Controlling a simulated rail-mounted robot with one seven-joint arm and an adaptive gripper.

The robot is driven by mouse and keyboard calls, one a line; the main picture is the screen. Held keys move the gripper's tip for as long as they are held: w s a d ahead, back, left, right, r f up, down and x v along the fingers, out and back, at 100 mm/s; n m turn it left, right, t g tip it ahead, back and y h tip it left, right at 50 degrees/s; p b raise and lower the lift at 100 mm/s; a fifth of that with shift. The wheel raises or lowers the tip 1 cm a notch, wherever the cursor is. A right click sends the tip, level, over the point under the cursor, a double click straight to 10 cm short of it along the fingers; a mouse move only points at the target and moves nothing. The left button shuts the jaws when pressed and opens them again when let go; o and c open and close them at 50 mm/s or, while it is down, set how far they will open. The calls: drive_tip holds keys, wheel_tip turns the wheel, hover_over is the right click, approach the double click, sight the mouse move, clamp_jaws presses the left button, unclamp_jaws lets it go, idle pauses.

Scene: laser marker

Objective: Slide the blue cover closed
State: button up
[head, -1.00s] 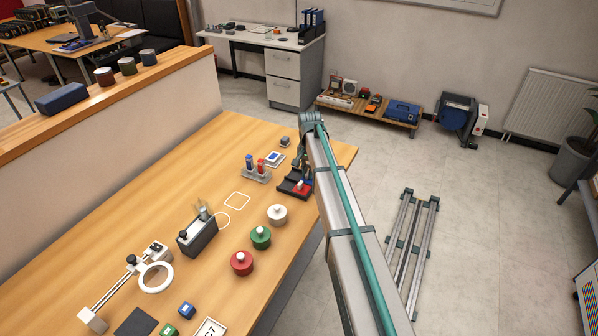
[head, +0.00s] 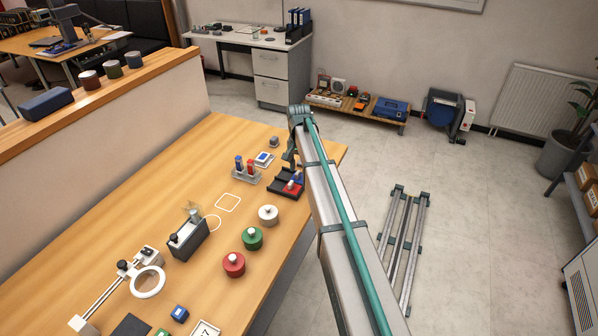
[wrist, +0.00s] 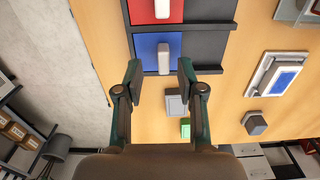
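The blue cover (wrist: 145,50) with a white block handle (wrist: 163,58) lies in a dark tray-like base (wrist: 203,45), beside a red cover (wrist: 145,10) with a similar handle. My gripper (wrist: 160,75) is open and empty. Its fingertips stand on either side of the blue cover's handle in the picture, just short of it; contact cannot be told.
A holder with blue and red tubes (head: 246,172) and a white-framed blue item (head: 264,159) stand near the base. White, green and red knobbed jars (head: 252,238) line the table's front side. Open floor (head: 460,200) lies to the right of the table.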

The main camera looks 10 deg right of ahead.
sight(299, 173)
wheel_tip(299, 173, up, 10)
drive_tip(key=shift+f, duration=0.2)
idle(0.3)
